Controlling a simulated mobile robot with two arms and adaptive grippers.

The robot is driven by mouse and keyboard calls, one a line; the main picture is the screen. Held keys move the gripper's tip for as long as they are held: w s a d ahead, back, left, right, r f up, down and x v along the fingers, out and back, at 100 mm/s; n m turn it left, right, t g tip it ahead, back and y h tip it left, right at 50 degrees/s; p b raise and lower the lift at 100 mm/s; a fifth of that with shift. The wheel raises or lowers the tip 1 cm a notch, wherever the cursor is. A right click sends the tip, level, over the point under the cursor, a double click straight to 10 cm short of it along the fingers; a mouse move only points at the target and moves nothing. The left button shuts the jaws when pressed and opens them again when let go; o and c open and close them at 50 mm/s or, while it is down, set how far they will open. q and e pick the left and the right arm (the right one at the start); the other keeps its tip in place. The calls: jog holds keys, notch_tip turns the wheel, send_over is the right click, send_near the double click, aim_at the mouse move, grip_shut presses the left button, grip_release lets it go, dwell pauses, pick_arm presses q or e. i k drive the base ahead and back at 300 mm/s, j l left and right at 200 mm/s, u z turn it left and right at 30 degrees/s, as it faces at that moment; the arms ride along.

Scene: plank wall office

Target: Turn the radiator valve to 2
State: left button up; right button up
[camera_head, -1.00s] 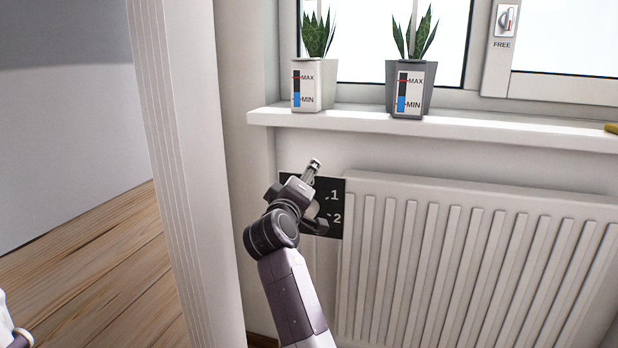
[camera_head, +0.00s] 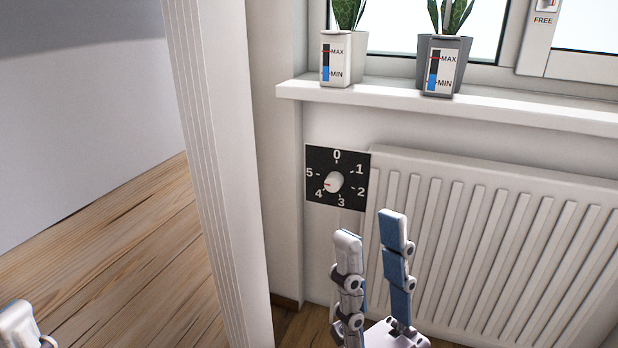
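The radiator valve is a round white knob (camera_head: 334,182) on a black square dial plate (camera_head: 318,157) marked 0 to 5, left of the radiator. My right gripper (camera_head: 370,226) is below and right of the knob in the picture, open and empty. Its two blue-padded fingers point up, apart from each other, with the radiator behind one. A small part of my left gripper (camera_head: 18,325) shows at the lower left edge; its fingertips are not clear.
The white radiator (camera_head: 480,240) fills the right. A windowsill (camera_head: 400,100) juts out above the dial, bearing a white plant pot (camera_head: 336,50) and a grey one (camera_head: 425,75). A white wall edge (camera_head: 215,170) stands left of the dial.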

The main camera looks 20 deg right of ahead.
aim_at(333, 182)
jog(key=l+u, duration=0.2)
jog(key=u, duration=0.15)
jog(key=i+l+u, duration=0.1)
jog(key=l+u, duration=0.4)
jog(key=u, duration=0.2)
jog(key=l, duration=1.55)
jog(key=k, duration=0.05)
